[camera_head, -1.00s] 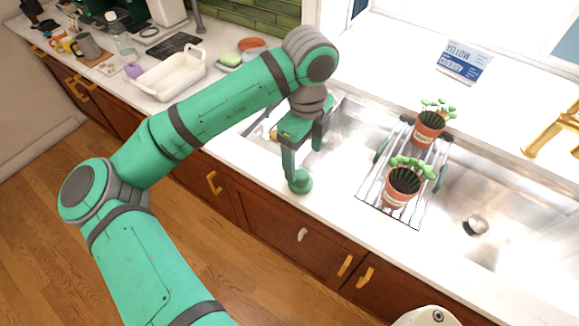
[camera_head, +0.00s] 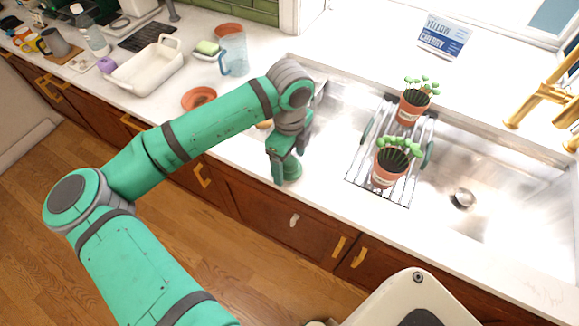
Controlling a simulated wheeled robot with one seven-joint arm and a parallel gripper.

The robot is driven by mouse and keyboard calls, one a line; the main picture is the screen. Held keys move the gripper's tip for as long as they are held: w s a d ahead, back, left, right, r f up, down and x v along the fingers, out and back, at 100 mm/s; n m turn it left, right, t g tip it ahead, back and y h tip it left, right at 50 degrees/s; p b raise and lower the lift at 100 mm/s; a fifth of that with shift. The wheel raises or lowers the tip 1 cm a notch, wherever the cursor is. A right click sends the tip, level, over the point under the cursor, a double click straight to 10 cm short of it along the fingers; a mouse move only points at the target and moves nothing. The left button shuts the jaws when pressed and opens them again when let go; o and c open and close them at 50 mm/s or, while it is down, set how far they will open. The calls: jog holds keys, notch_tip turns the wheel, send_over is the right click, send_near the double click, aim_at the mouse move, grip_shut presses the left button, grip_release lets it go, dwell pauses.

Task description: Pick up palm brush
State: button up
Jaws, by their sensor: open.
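A small, round green object that looks like the palm brush (camera_head: 292,173) sits on the white counter strip at the front left of the sink. My gripper (camera_head: 288,162) points down over it with open jaws. One finger is at the left side of the green object and the other is behind it to the right. The jaws partly hide its top, and I cannot tell whether they touch it.
The steel sink (camera_head: 480,165) lies to the right. A drying rack (camera_head: 352,172) in it bears two potted plants (camera_head: 388,168) (camera_head: 412,106). A terracotta saucer (camera_head: 199,98), a clear pitcher (camera_head: 234,52) and a white basin (camera_head: 145,72) stand on the left counter. A tan item (camera_head: 265,125) is half hidden behind my arm.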

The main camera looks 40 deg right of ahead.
jog(key=shift+f, duration=0.55)
jog(key=c, duration=1.2)
jog(key=shift+r, duration=0.45)
notch_tip(320, 180, up, 2)
jog(key=s+a+r, duration=0.2)
jog(key=a+r, duration=0.1)
jog(key=a, duration=0.1)
jog(key=s+a+r, duration=0.6)
jog(key=a+r, duration=0.1)
jog(key=shift+a+r, duration=0.1)
jog(key=shift+a, duration=0.2)
